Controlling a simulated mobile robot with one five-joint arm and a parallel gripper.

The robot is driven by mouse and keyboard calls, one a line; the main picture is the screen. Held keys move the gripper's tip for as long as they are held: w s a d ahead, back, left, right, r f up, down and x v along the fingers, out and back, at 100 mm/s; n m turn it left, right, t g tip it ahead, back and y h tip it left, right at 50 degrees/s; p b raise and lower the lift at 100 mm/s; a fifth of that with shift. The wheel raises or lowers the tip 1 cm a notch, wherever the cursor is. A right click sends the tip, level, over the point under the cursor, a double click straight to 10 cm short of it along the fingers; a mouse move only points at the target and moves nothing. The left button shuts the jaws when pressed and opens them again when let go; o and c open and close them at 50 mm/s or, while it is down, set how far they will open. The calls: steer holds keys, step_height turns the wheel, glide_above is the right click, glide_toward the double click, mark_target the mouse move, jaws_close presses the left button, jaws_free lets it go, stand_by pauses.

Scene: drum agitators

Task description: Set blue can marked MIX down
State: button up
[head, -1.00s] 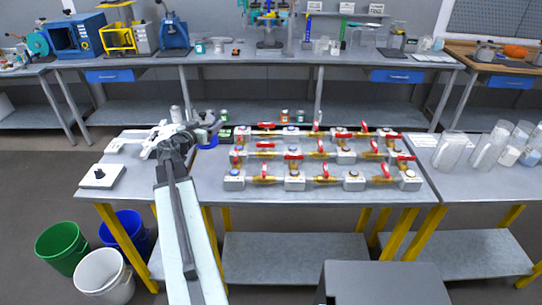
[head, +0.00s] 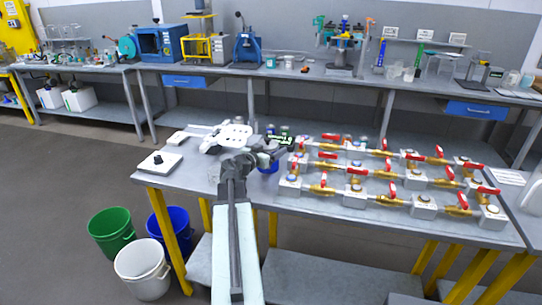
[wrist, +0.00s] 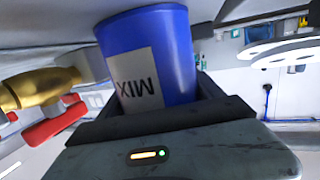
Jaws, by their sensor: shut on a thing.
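The blue can marked MIX (wrist: 160,60) fills the middle of the wrist view, its label upside down in the picture. My gripper (wrist: 150,105) is shut on it, with dark jaws around the can. In the head view the blue can (head: 268,166) shows partly behind my gripper (head: 268,152), at the left end of the valve rows on the near bench (head: 200,178). The can's base is close to the grey bench top; I cannot tell whether it touches.
Brass valves with red handles (head: 382,171) stand in rows just right of the can. A white box with a black knob (head: 160,162) lies at the bench's left end. A white plate with holes (head: 236,135) and small cans (head: 286,131) are behind my gripper. Buckets (head: 142,268) stand on the floor.

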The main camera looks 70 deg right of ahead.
steer(key=shift+f, duration=0.1)
steer(key=o, duration=1.9)
steer(key=shift+r, duration=0.2)
